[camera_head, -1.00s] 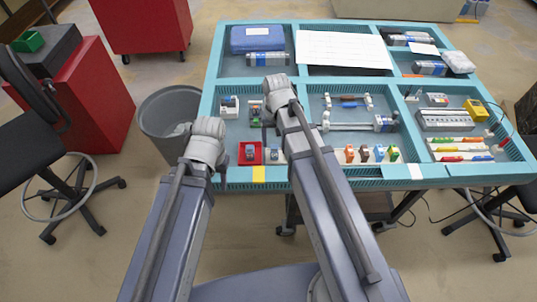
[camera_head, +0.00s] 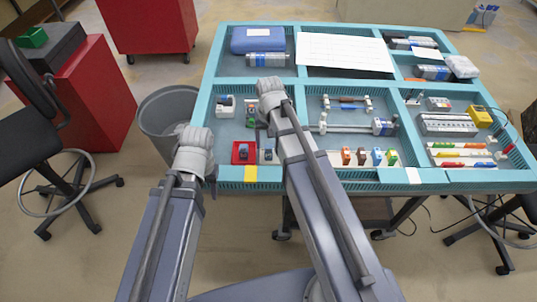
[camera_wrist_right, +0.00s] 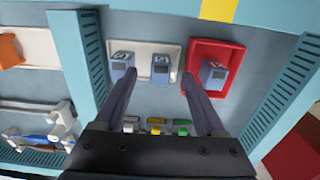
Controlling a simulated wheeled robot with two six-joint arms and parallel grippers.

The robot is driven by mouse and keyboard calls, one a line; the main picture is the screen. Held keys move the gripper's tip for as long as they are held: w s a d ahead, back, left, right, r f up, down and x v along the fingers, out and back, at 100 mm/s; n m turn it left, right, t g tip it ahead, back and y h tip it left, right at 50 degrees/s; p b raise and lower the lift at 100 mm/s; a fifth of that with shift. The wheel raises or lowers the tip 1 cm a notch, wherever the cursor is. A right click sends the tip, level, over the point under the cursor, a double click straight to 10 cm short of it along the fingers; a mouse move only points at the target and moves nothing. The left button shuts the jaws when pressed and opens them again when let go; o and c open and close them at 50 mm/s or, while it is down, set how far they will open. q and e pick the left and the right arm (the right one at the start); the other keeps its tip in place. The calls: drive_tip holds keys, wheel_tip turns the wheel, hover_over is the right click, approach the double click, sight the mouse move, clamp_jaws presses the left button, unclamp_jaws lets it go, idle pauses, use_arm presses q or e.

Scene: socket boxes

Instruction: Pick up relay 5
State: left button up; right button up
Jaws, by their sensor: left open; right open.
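Several small blue-grey relays stand in trays in the front left compartment; I cannot read which is relay 5. In the right wrist view one relay (camera_wrist_right: 123,67) and a second relay (camera_wrist_right: 160,68) stand in a white tray (camera_wrist_right: 142,54). A third relay (camera_wrist_right: 212,72) stands in a red tray (camera_wrist_right: 198,53). My right gripper (camera_wrist_right: 159,75) is open, its fingers reaching over the white tray on either side of the second relay; contact cannot be told. My left gripper (camera_head: 210,182) is open near the table's front left edge, mostly hidden by its wrist.
The teal table (camera_head: 330,185) has walled compartments. A white holder (camera_head: 225,108) stands behind the red tray. Coloured blocks (camera_head: 362,157) lie in the compartment to the right. A grey bin (camera_head: 160,112) stands at the table's left. Coloured parts (camera_wrist_right: 155,127) show between my right fingers.

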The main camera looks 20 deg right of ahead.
sight(269, 151)
drive_tip(key=shift+a+f+b, duration=0.1)
drive_tip(key=shift+f+b, duration=2.55)
drive_tip(key=shift+r, duration=0.1)
clamp_jaws()
